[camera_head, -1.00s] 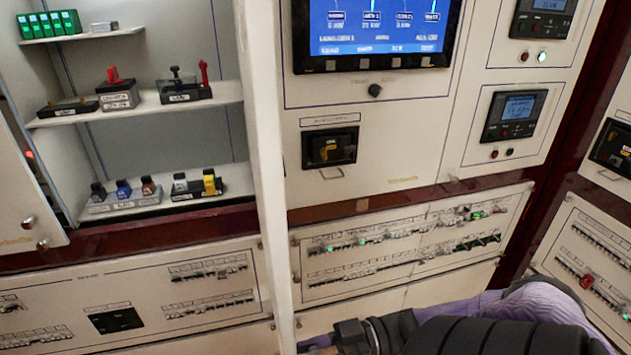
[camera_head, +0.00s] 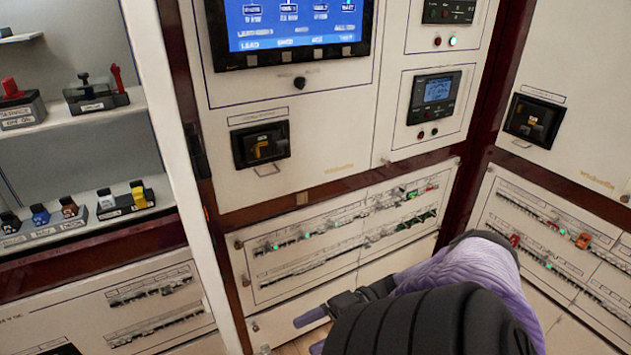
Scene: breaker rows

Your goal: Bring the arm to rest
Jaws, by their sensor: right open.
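My right arm comes in from the bottom right, with purple and black links. My right gripper (camera_head: 312,331) is at the bottom centre, in front of the lower edge of the middle breaker panel (camera_head: 345,236). Its purple fingers point left and stand apart, with nothing seen between them. The lower finger is partly cut off by the picture's bottom edge. My left gripper is not in view.
An open cabinet with shelves (camera_head: 75,135) of small devices stands at left, beside a white upright door edge (camera_head: 185,170). A blue display (camera_head: 290,22) and a meter (camera_head: 436,97) sit above the middle panel. Another breaker panel (camera_head: 556,235) with a red and an orange piece is at right.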

